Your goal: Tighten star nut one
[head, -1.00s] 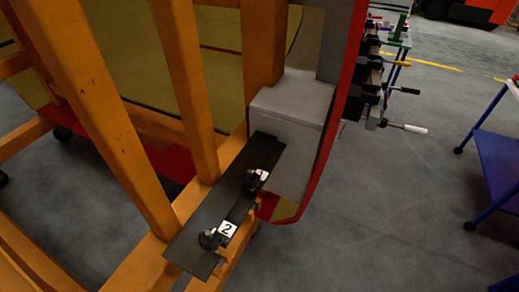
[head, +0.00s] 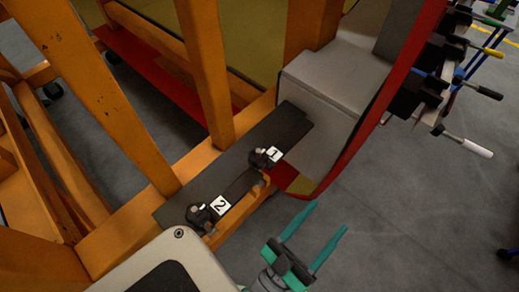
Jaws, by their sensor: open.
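Star nut one (head: 259,158) is a small black knob beside a white tag marked 1 (head: 273,154), on a dark plate (head: 225,165) fixed to the orange frame. A second black star nut (head: 197,214) sits nearer, beside a white tag marked 2 (head: 220,205). My gripper (head: 328,220), with two long teal fingers, is open and empty at the lower middle. It is to the right of and below star nut one in the picture, apart from it. The fingers point up and to the right.
Orange frame beams (head: 207,75) rise left of the plate. A grey block (head: 335,75) and a red-edged nosecone panel (head: 385,100) stand beyond the plate. Clamps with coloured handles (head: 468,145) jut out at the upper right. Grey floor (head: 400,220) is clear at the lower right.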

